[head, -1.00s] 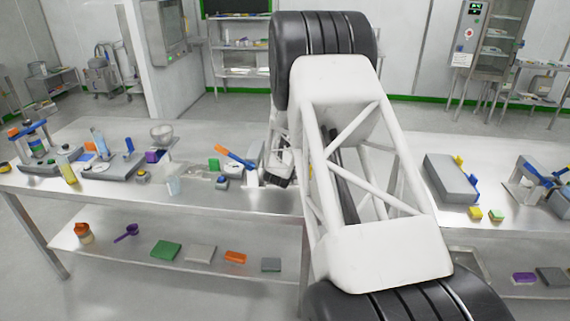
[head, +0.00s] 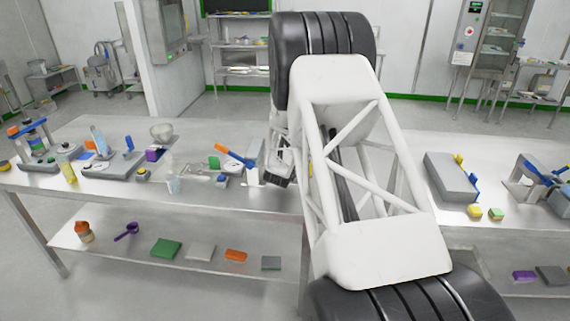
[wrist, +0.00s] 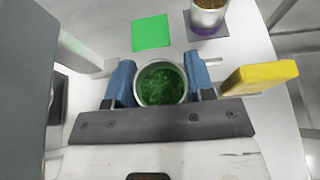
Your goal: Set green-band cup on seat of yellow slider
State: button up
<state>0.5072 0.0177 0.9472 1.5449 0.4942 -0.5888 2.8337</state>
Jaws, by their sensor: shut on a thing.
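My gripper (wrist: 160,88) has blue fingers and is shut on a round metal cup (wrist: 161,70) with green granular contents, seen from above in the wrist view. The cup's outer band is hidden. A yellow block (wrist: 260,76) is right of the cup, beside the right finger and apart from the cup; I cannot tell whether it belongs to the yellow slider. Its seat is not clearly seen. In the head view my gripper (head: 279,178) is mostly hidden by my arm, and the held cup cannot be made out.
In the wrist view, a green square (wrist: 150,32) lies beyond the cup, and a purple-banded cup (wrist: 208,16) stands at upper right. In the head view, several tools crowd the left bench (head: 100,195). A grey block (head: 450,178) stands on the right bench.

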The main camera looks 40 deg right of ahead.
jog(key=shift+f, duration=0.3)
dwell(0.7)
jog(key=o, duration=1)
jog(key=shift+o, duration=0.2)
jog(key=shift+a+r, duration=0.1)
jog(key=shift+a, duration=0.05)
jog(key=shift+v, duration=3.75)
jog(key=shift+s, duration=0.1)
